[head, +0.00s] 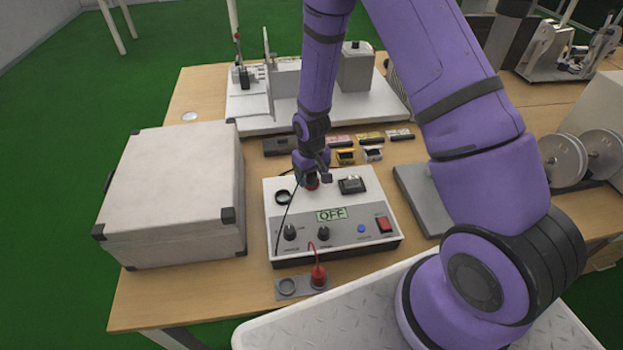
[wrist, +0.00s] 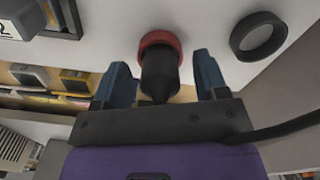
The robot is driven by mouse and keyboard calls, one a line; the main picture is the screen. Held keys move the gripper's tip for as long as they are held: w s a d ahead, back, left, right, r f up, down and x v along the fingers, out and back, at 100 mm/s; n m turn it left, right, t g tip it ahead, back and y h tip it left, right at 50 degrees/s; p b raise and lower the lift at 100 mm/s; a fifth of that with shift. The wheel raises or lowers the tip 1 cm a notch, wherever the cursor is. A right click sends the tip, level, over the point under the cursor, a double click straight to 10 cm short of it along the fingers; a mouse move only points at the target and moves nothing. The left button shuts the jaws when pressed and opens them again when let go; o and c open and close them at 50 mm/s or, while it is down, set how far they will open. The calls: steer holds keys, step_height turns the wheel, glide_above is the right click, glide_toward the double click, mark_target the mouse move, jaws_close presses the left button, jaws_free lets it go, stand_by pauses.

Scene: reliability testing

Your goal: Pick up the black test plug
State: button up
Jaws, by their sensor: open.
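The black test plug (wrist: 160,80) stands in a red-ringed socket (wrist: 162,40) on the white tester box. In the wrist view it lies between the two fingers of my gripper (wrist: 161,75), with visible gaps on both sides. My gripper (head: 314,177) is open and low over the box's back part in the head view, where it mostly hides the plug. The red ring (head: 312,186) shows just below it. The tester box (head: 348,213) has a display reading OFF. An empty black ring socket (wrist: 259,37) is beside the plug.
A red plug (head: 318,276) sits on a small grey plate in front of the tester. A thin black cable (head: 283,220) runs across the box. A large white case (head: 175,190) stands left; small boxes (head: 346,157) lie behind. A grey plate (head: 418,195) lies right.

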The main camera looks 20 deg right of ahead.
steer(key=shift+f, duration=0.15)
steer(key=c, duration=1)
steer(key=shift+c, duration=0.2)
